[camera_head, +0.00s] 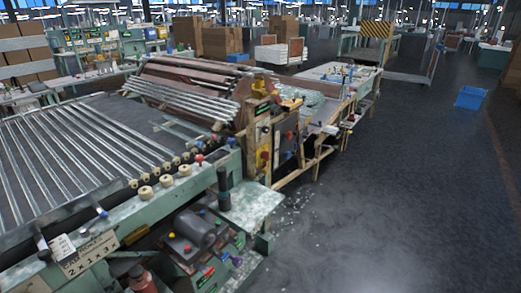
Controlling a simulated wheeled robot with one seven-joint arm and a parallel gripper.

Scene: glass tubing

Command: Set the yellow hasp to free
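I cannot make out a yellow hasp for certain. A small yellow part (257,88) sits on top of the wooden-framed machine near the middle of the view. A yellow panel (264,158) with red and dark spots is on the machine's near face, lower down. Both are too small to show whether a hasp is fastened or free. My gripper is not in view.
A green-framed table (75,215) with glass tubes fills the left. More tubes lie on a rack (185,95) behind it. A control box (200,240) with coloured knobs stands at the front. Clear dark floor (400,200) spreads right, with a blue crate (470,98).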

